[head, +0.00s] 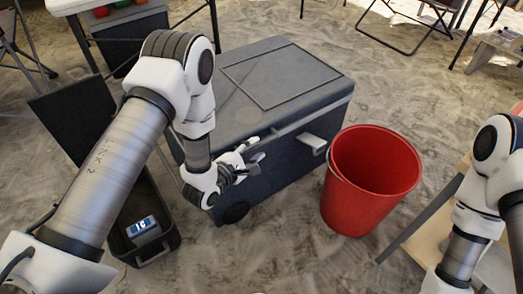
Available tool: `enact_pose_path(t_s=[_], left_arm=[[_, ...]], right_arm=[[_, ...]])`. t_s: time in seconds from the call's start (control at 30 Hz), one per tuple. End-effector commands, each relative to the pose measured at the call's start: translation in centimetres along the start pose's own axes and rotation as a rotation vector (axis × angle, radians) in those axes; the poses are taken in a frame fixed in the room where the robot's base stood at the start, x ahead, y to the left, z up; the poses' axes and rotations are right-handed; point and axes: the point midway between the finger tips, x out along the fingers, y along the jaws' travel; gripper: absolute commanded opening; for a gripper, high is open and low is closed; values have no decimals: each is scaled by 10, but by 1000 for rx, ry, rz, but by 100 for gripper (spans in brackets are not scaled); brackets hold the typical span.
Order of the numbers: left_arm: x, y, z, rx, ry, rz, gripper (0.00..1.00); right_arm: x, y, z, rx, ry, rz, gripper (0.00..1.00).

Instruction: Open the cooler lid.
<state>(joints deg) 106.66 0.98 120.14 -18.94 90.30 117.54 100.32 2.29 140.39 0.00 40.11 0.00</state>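A dark grey cooler (289,152) stands on the sandy floor in the middle. Its lid (280,72) is down and shut, with a rectangular panel outlined on top. A light grey handle (312,141) sticks out from its front side. My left gripper (258,150) is in front of the cooler's front side, left of the handle, with its fingers apart and nothing between them. I cannot tell whether it touches the cooler. My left arm hides the cooler's left end. Part of my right arm shows at the right edge, but its gripper is out of the picture.
A red bucket (370,180) stands right of the cooler, close to the handle. An open black case (158,248) with a blue and white device (143,228) lies at the left. A wooden table (425,240) is at the right. Folding chairs stand behind.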

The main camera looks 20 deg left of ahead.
Motion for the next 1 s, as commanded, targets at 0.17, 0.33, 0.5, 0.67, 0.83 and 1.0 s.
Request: enact_pose_path(t_s=[0.17, 0.33, 0.5, 0.67, 0.83, 1.0], left_arm=[[30, -3, -1, 2, -1, 0, 39], [37, -1, 0, -1, 2, -1, 39], [36, 0, 0, -1, 2, -1, 29], [36, -1, 0, 0, 2, -1, 0], [36, 0, 0, -1, 2, -1, 0], [31, 10, 7, -16, 1, -7, 0]], right_arm=[[15, 0, 0, 0, -1, 0, 40], [15, 0, 0, 0, -1, 0, 40], [14, 0, 0, 0, -1, 0, 40], [15, 0, 0, 0, -1, 0, 40], [14, 0, 0, 0, -1, 0, 40], [2, 0, 0, 0, -1, 0, 40]])
